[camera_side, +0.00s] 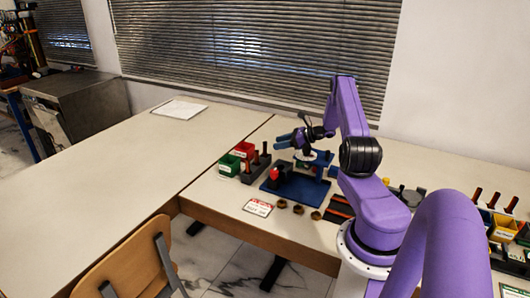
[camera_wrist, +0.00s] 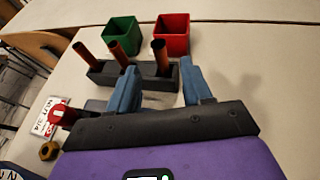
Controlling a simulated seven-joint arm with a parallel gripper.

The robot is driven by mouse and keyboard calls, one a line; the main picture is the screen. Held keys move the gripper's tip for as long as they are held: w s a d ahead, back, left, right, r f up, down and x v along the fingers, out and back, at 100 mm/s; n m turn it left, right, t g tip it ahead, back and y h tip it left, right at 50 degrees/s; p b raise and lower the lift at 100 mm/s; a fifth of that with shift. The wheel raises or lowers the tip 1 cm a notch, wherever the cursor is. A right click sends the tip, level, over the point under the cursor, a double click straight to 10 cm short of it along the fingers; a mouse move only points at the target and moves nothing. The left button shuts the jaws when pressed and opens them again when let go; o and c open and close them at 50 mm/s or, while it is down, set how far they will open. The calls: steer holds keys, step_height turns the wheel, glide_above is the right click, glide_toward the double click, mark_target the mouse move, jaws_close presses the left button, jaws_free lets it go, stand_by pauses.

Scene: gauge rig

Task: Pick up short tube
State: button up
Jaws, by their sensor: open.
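A dark rack (camera_wrist: 108,76) holds upright brown tubes in the wrist view: a left one (camera_wrist: 85,56), a middle one (camera_wrist: 118,53) and a right one (camera_wrist: 160,56). I cannot tell for sure which is the short tube. In the side view the rack (camera_side: 254,171) stands left of the blue plate. My gripper (camera_wrist: 158,68) has its blue fingers apart with nothing held. In the wrist view the right tube shows between the fingers, beyond them. In the side view my gripper (camera_side: 287,139) is above and to the right of the rack.
A green bin (camera_wrist: 122,32) and a red bin (camera_wrist: 172,34) stand behind the rack. A blue plate (camera_side: 293,197) with a red-topped fixture (camera_side: 276,174) lies to the right.

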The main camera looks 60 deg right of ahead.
mark_target(265, 146)
steer(key=shift+x, duration=3.8)
jaws_close()
